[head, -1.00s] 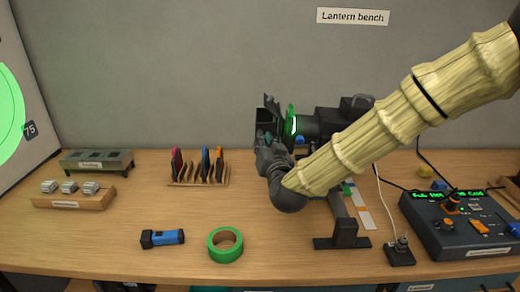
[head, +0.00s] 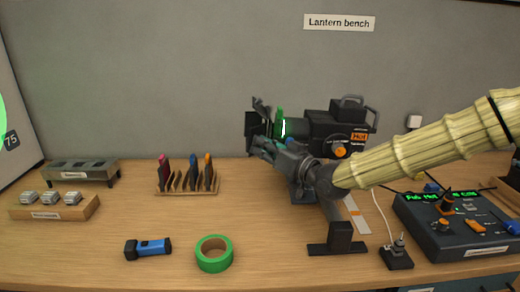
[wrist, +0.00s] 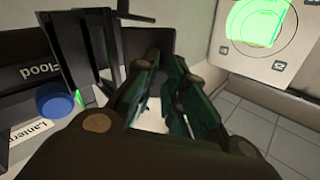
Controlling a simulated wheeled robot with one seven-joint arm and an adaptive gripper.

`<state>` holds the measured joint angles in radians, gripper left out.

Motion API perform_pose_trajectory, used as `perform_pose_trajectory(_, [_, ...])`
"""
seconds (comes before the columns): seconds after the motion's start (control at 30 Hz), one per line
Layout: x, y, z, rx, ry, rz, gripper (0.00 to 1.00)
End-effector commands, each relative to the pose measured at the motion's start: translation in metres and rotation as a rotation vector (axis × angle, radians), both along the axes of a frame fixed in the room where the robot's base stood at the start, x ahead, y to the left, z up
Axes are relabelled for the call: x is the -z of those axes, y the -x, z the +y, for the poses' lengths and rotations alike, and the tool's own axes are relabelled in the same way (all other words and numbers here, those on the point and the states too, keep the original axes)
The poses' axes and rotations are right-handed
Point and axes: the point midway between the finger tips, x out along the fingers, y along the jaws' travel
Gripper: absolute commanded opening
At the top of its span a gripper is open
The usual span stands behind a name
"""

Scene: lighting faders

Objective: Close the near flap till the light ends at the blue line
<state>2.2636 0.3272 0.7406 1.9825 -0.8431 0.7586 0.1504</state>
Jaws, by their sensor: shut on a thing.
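The black lantern (head: 318,130) stands on its stand at the back of the bench, with dark flaps (head: 251,132) at its green front on the left. My gripper (head: 260,146) is at the near side of this front. In the wrist view my gripper (wrist: 165,68) has its dark fingers close together, shut on what seems to be the near flap; the fingers hide most of it. Other dark flap panels (wrist: 72,45) stand to the left of the fingers. The target board (wrist: 265,50) shows a green light patch (wrist: 257,24) with a slanting edge. I cannot make out the blue line.
A control desk (head: 455,222) stands at the right, with a small switch box and cable (head: 397,254) beside it. A green tape roll (head: 214,254), a blue torch (head: 148,248) and a gel rack (head: 187,190) lie left of the lantern. The front middle is clear.

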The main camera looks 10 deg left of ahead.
Motion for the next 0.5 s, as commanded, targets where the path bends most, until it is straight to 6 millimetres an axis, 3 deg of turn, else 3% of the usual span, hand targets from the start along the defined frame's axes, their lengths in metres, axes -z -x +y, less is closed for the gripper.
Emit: perform_pose_trajectory(0.5, [-0.0029,-0.0028,-0.0039,-0.061,-0.005,-0.007,0.0])
